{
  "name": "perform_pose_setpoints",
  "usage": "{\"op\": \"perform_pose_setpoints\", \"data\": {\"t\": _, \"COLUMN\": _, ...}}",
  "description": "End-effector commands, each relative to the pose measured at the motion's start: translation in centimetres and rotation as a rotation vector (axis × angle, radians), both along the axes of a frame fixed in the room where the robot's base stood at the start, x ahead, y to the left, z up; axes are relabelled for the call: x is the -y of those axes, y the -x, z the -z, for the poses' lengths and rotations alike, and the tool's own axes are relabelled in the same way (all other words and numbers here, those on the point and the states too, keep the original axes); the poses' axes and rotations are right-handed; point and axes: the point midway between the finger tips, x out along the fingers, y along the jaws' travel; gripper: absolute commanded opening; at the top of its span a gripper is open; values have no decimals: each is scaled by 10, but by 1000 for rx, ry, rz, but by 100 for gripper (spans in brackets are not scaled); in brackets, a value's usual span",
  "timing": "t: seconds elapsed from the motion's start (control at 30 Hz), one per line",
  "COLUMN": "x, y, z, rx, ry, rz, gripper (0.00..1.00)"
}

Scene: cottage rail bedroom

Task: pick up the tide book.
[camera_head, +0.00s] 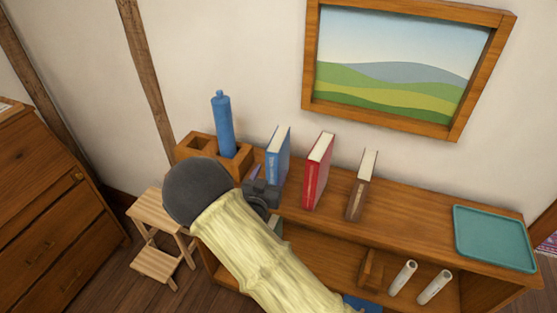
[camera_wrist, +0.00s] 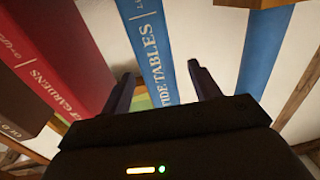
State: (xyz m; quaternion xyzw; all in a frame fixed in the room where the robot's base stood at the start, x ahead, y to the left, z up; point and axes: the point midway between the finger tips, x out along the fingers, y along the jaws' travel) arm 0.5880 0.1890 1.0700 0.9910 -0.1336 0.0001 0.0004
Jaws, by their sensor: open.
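The tide book is the blue book (camera_head: 278,156) standing upright on the shelf top, left of the red book. In the wrist view its blue spine (camera_wrist: 153,45) reads "TIDE TABLES". My gripper (camera_head: 262,181) is open and empty, just in front of the book at its lower part. In the wrist view my gripper's dark fingers (camera_wrist: 163,85) show on either side of the spine. I cannot tell how far the fingertips reach along the book. My arm hides part of the shelf's front.
A red book (camera_head: 317,172), which also shows in the wrist view (camera_wrist: 62,55), and a brown book (camera_head: 357,190) stand to the right. A blue bottle (camera_head: 223,125) stands in a wooden holder (camera_head: 190,152) at left. A teal tray (camera_head: 495,238) lies at the right end.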

Motion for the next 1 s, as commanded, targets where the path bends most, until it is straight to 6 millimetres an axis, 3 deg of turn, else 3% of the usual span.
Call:
{"op": "perform_pose_setpoints", "data": {"t": 0.27, "x": 11, "y": -34, "z": -2, "rx": 1, "ry": -1, "rz": 1, "gripper": 62}}
{"op": "perform_pose_setpoints", "data": {"t": 0.8, "x": 11, "y": -36, "z": -1, "rx": 1, "ry": -1, "rz": 1, "gripper": 62}}
{"op": "perform_pose_setpoints", "data": {"t": 0.83, "x": 11, "y": -36, "z": -1, "rx": 1, "ry": -1, "rz": 1, "gripper": 60}}
{"op": "perform_pose_setpoints", "data": {"t": 1.0, "x": 11, "y": -36, "z": -1, "rx": 1, "ry": -1, "rz": 1, "gripper": 26}}
